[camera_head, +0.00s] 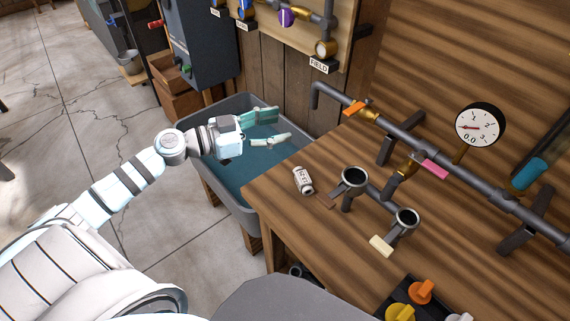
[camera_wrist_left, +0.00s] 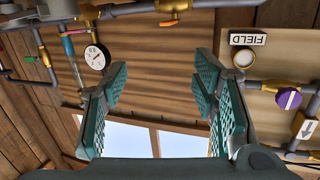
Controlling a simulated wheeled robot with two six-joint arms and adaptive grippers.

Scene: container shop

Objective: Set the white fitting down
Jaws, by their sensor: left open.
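The white fitting (camera_head: 303,180) lies on its side on the wooden workbench, near the bench's left edge and left of the dark pipe stands. Dark lettering shows on it, too small to read. My left gripper (camera_head: 266,128) is open and empty, above the grey water tub, to the left of the fitting and apart from it. In the left wrist view the green padded fingers of my left gripper (camera_wrist_left: 160,110) are wide apart with nothing between them. The fitting is not in the left wrist view. My right gripper is not in either view.
The workbench (camera_head: 285,215) holds two dark pipe stands (camera_head: 354,178), a pressure gauge (camera_head: 480,127) on a long pipe, and a black tray (camera_head: 400,295) with orange and yellow knobs. The grey tub (camera_head: 233,187) of water stands left of it. A valve board (camera_head: 335,20) hangs behind.

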